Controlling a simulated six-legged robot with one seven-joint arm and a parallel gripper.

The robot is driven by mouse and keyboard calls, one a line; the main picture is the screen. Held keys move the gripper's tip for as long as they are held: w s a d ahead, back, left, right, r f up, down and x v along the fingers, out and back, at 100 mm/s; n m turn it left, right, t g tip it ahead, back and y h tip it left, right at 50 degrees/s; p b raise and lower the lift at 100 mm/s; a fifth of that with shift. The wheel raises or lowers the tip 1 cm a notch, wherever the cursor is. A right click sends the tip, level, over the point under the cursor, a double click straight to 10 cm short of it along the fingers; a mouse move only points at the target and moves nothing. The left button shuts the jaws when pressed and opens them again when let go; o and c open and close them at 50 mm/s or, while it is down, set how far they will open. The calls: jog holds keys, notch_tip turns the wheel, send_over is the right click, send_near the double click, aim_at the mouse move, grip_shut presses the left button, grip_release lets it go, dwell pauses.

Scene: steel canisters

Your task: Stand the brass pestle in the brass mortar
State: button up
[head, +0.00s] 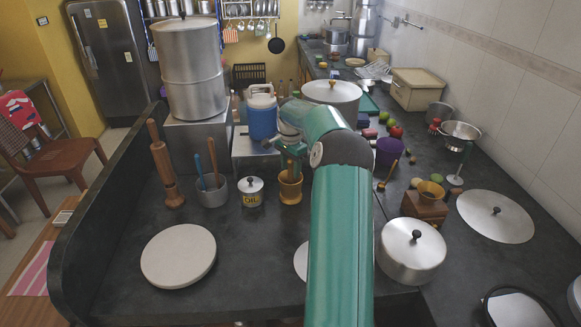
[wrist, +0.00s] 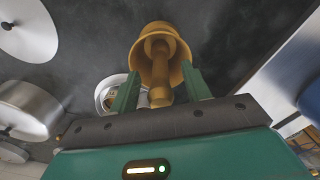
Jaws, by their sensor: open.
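The brass mortar (head: 290,188) stands on the dark counter, right of the oil pot. In the wrist view the mortar (wrist: 150,32) shows its flared mouth towards me. The brass pestle (wrist: 158,72) has one end inside the mortar's mouth, and its other end sticks out between my fingers. Whether it touches the mortar's bottom is hidden. My gripper (wrist: 161,78) is open around the pestle, with a green finger on each side and gaps visible beside the shaft. In the head view my gripper (head: 291,163) is just above the mortar, and the pestle is mostly hidden there.
The oil pot (head: 251,191) and a grey cup with utensils (head: 212,195) stand close left. A blue jug (head: 262,117) is behind. A lidded steel pot (head: 411,252) and wooden grinder (head: 425,207) are on the right. Counter around the white round board (head: 178,256) is clear.

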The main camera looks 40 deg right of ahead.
notch_tip(320, 180, up, 14)
dwell(0.4)
dwell(0.9)
jog(key=s+a+r+n+t+h, duration=0.1)
jog(key=a+r+n, duration=0.25)
jog(key=a, duration=0.55)
jog(key=s+a+r+n, duration=0.2)
jog(key=a+r+n, duration=0.15)
jog(key=a, duration=0.65)
jog(key=s+a+r+n+t+h, duration=0.15)
jog(key=a+r, duration=0.25)
jog(key=a, duration=0.5)
jog(key=s+a+f+n+t+y, duration=0.1)
jog(key=s+a+f+n, duration=0.3)
jog(key=s+a, duration=0.5)
jog(key=s+a+f+n+t+y, duration=0.1)
jog(key=s+a+f+n, duration=0.3)
jog(key=s, duration=0.8)
jog(key=a+n+t, duration=0.1)
jog(key=a+n, duration=0.1)
jog(key=a, duration=0.2)
jog(key=shift+a+f, duration=0.15)
jog(key=shift+a, duration=0.2)
jog(key=shift+y, duration=0.25)
jog(key=shift+c, duration=1.3)
